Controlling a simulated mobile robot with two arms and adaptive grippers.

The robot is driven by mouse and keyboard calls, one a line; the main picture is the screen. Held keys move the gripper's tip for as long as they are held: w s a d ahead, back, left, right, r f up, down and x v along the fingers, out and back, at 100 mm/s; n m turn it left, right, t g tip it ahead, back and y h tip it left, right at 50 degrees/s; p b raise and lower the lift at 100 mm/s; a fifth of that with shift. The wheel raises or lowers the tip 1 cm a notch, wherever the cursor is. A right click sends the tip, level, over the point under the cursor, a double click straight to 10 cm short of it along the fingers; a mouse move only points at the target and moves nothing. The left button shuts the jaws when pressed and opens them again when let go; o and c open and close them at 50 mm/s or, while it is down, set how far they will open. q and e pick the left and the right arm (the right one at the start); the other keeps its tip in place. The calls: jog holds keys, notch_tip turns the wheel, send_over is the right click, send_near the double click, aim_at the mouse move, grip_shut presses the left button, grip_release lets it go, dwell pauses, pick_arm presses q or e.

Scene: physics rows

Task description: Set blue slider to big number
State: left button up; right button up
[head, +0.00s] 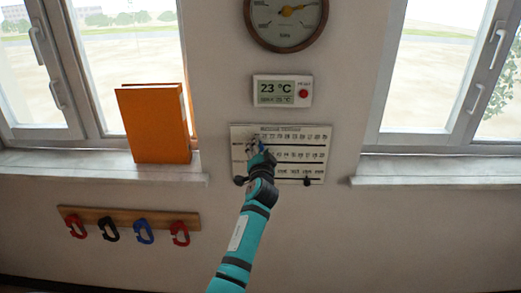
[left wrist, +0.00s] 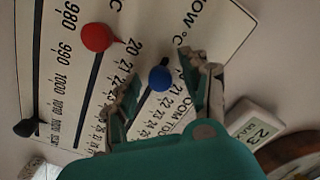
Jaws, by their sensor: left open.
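A white slider panel (head: 300,147) with printed number scales hangs on the wall in the head view. In the left wrist view the round blue slider knob (left wrist: 160,78) sits in its dark slot near the low end of its scale, by about 20 to 21. My left gripper (left wrist: 157,70) is open, with one finger on each side of the blue knob. I cannot tell whether either finger touches it. In the head view my left gripper (head: 258,156) is in front of the panel and hides part of it. My right gripper is not in view.
A red knob (left wrist: 96,37) and a black knob (left wrist: 27,128) sit on the neighbouring scales. A display (head: 282,91) reading 23 °C and a round gauge (head: 285,25) hang above. An orange book (head: 153,125) stands on the left sill; several clips hang on a rail (head: 128,219) below.

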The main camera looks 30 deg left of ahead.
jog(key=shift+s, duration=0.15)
pick_arm(q)
jog(key=c, duration=0.4)
grip_shut()
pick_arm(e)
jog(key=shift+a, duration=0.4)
